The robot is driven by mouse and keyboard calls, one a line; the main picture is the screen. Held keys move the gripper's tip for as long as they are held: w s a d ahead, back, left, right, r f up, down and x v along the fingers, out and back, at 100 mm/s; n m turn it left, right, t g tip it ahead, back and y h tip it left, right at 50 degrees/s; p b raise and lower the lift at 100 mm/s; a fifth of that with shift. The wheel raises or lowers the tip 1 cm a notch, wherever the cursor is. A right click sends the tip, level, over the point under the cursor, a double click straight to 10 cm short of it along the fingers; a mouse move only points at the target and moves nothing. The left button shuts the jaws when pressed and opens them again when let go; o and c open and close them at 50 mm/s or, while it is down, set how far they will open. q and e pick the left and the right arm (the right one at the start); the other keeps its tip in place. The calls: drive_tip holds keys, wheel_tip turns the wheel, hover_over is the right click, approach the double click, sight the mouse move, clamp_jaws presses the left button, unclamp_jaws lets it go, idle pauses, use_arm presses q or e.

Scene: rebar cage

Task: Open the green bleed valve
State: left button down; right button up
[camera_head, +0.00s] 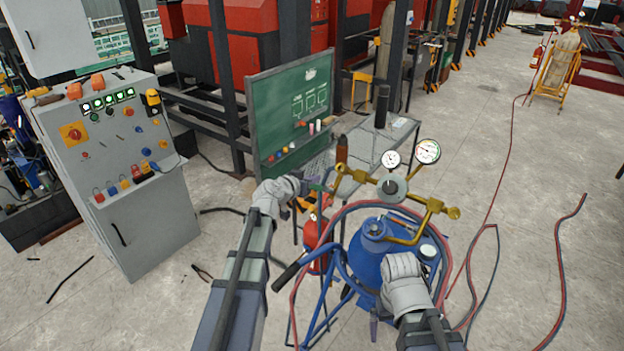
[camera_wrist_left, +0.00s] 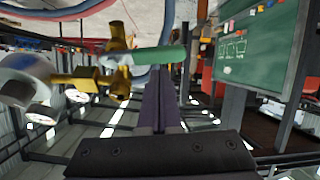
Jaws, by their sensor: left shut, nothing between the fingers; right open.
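The green bleed valve's lever (camera_wrist_left: 158,55) lies crosswise beside brass fittings in the left wrist view. In the head view it is a small green piece (camera_head: 319,187) at the left end of the brass manifold (camera_head: 352,173). My left gripper (camera_wrist_left: 161,82) is shut and empty, its dark fingers pointing at the lever. Its tips overlap the lever's lower edge in that view; I cannot tell whether they touch. In the head view the left gripper (camera_head: 304,190) is partly hidden by its wrist. My right gripper (camera_head: 373,325) is open, low by the blue cylinder, mostly hidden.
The manifold carries two round gauges (camera_head: 428,151) and stands above a blue cylinder (camera_head: 368,258) on a blue cart with red hoses. A green board (camera_head: 290,110) and a metal table (camera_head: 385,140) stand behind. A grey control cabinet (camera_head: 150,215) is at left. Floor at right is mostly clear.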

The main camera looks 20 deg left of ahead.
use_arm(q)
drive_tip(key=shift+s+f, duration=0.2)
drive_tip(key=shift+f, duration=0.05)
